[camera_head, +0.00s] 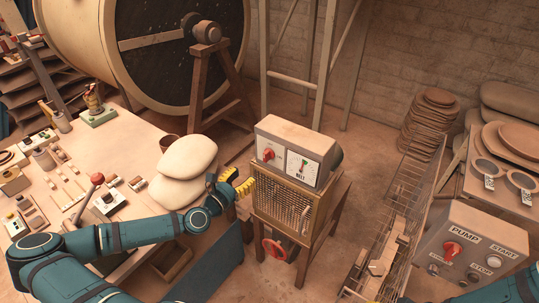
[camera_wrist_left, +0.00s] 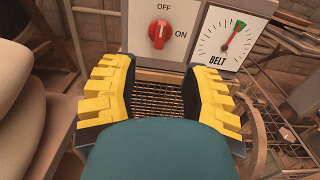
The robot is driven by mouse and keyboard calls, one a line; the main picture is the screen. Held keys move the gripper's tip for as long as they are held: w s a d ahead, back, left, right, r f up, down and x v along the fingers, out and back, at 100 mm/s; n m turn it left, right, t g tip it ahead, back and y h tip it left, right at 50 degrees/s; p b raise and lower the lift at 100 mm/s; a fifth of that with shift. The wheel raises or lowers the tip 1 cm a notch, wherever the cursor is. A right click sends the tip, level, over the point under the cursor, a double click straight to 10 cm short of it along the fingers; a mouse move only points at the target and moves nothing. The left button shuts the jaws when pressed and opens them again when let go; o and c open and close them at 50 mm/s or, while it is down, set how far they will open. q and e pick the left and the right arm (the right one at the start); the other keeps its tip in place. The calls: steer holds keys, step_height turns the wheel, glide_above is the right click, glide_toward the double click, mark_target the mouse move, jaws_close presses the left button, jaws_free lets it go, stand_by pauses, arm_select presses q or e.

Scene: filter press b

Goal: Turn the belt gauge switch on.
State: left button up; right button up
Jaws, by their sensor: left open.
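The belt gauge box (camera_head: 285,143) is grey and stands on a wooden stand. Its red switch knob (camera_head: 268,154) is left of a white BELT dial (camera_head: 302,166). In the left wrist view the knob (camera_wrist_left: 159,31) has its white mark roughly upright, towards OFF; ON is to its right. The dial needle (camera_wrist_left: 233,36) points up-right near a green band. My left gripper (camera_head: 238,188), with yellow fingers, is open and empty, just left of and below the box. In the wrist view its fingers (camera_wrist_left: 160,88) frame the mesh below the knob. My right arm (camera_head: 505,290) shows at bottom right; its gripper is barely visible.
A mesh-fronted case (camera_head: 283,207) and red handwheel (camera_head: 274,249) are below the box. Pale sacks (camera_head: 187,158) lie left of my gripper by the cluttered table (camera_head: 125,135). A PUMP panel (camera_head: 468,245) and wire rack (camera_head: 400,220) stand at right.

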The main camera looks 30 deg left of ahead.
mark_target(264, 157)
arm_select(q)
steer(key=w, duration=0.8)
steer(key=w+d+p, duration=0.1)
steer(key=w, duration=0.3)
steer(key=shift+w, duration=0.2)
jaws_close()
